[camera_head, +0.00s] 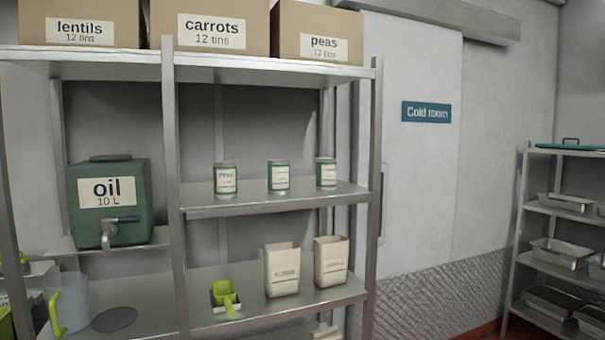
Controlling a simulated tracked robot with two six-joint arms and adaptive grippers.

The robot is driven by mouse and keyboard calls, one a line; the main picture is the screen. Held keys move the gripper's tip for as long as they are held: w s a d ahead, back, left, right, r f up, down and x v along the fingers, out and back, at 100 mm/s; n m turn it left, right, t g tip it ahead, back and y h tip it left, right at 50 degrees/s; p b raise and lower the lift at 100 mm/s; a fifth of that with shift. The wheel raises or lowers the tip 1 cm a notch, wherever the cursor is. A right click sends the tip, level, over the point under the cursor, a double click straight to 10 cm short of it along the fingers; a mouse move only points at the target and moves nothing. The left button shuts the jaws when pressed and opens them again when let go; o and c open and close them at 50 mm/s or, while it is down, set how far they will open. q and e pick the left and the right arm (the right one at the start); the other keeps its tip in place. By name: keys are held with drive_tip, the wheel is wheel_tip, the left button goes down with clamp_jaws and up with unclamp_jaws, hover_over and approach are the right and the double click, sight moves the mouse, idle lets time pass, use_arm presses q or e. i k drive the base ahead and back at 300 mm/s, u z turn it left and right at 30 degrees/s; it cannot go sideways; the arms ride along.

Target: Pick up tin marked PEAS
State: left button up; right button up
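Three green tins with white labels stand upright and apart on the middle shelf. The label of the left tin (225,179) appears to read PEAS, though it is small and blurred. The labels of the middle tin (278,176) and the right tin (326,173) are too small to read. Neither of my grippers shows in the head view.
The metal shelf (262,203) has uprights on both sides of the tins. Boxes marked lentils (80,24), carrots (210,25) and peas (318,34) sit above. A green oil container (110,200) stands left. Two bags (282,270) and a green scoop (225,295) are below.

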sight(224, 172)
drive_tip(key=z, duration=0.3)
drive_tip(key=i, duration=0.95)
drive_tip(key=u, duration=0.5)
